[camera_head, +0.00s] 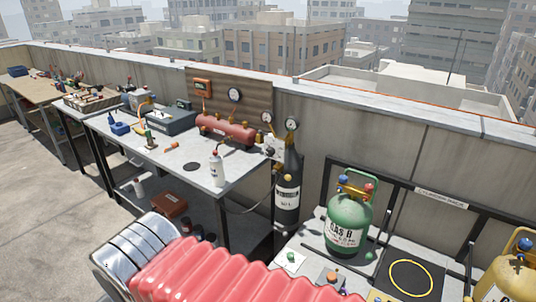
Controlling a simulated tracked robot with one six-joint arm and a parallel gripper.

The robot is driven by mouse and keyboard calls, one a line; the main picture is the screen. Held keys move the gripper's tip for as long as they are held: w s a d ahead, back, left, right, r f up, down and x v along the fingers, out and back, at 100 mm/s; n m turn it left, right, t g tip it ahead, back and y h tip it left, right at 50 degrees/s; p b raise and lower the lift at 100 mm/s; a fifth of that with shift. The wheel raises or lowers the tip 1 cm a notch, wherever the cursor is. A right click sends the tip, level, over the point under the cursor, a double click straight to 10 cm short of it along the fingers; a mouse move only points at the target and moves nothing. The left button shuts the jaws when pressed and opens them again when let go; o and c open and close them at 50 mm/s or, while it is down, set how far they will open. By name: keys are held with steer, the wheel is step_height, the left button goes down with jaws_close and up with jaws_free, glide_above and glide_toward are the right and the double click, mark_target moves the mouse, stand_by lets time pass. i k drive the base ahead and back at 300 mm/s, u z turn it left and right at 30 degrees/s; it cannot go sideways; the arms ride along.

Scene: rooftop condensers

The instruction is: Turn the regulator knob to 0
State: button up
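The regulator (275,147) is a small pale block with dark parts, near the top of a black gas cylinder (288,200) with a white label. Two round gauges, a left one (266,117) and a right one (291,124), stand above it. A small dark shape on the regulator's front may be its knob. It is too small to tell its setting, and the gauge needles cannot be read. The cylinder stands upright between the workbench and the gas rack, against the parapet wall. My gripper is not in view.
A workbench (200,167) left of the cylinder holds a white bottle (216,170) and a red tank (228,130). A hose (249,210) hangs beside the cylinder. Right of it stand a green cylinder (345,226) and a yellow one (508,276). Open floor (50,200) lies left.

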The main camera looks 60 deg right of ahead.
mark_target(269, 152)
steer(key=u, duration=0.05)
steer(key=i, duration=1)
steer(key=z, duration=0.05)
